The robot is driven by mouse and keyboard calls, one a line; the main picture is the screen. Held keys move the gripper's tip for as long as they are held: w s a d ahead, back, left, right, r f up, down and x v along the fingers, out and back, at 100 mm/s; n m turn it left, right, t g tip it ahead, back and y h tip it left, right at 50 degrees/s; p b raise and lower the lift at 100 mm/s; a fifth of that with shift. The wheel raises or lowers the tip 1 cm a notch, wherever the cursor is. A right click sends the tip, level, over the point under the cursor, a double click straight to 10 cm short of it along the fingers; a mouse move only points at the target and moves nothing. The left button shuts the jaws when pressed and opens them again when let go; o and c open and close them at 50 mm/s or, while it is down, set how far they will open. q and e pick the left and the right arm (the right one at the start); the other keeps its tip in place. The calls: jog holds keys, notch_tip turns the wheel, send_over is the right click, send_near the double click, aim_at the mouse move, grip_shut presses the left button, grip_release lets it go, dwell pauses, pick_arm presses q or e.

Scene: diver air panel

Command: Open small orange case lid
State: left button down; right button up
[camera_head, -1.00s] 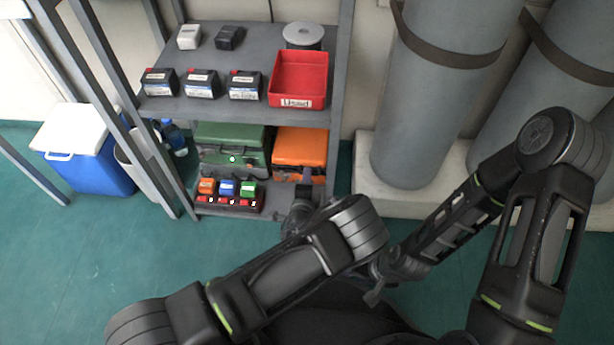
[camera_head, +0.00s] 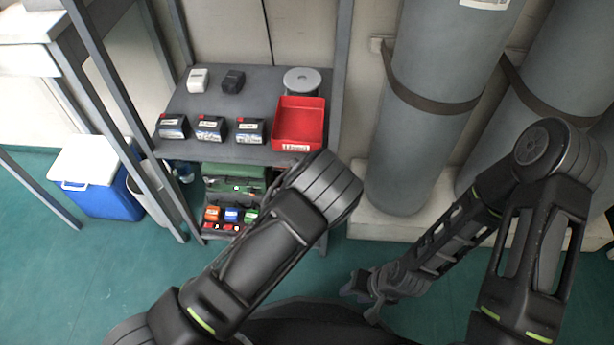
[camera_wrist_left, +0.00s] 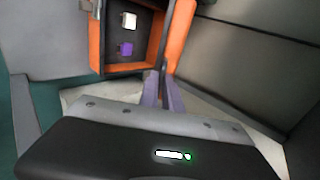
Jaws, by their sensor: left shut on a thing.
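The small orange case (camera_wrist_left: 96,48) is open in the left wrist view. Its dark inside holds a white block (camera_wrist_left: 129,20) and a purple block (camera_wrist_left: 125,49). Its orange lid (camera_wrist_left: 180,32) stands raised along the right side of the opening. My left gripper (camera_wrist_left: 162,92) is shut on the lid's near edge; the exact contact is small and partly unclear. In the head view my left forearm hides the orange case and the left gripper. My right gripper (camera_head: 360,302) is low over the floor, away from the case, with its fingers apart and empty.
The grey shelf (camera_head: 240,85) above carries a red bin (camera_head: 298,125) and several dark boxes. A green case (camera_head: 236,187) and a small rack of coloured items (camera_head: 228,215) sit on the lower shelf. Large grey cylinders (camera_head: 425,110) stand at the right.

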pick_arm(q)
jog(key=shift+w, duration=0.1)
jog(key=c, duration=1.6)
grip_release()
jog(key=shift+o, duration=0.2)
jog(key=p+v, duration=0.2)
jog(key=v, duration=0.6)
jog(key=shift+p, duration=0.35)
jog(key=shift+c, duration=0.2)
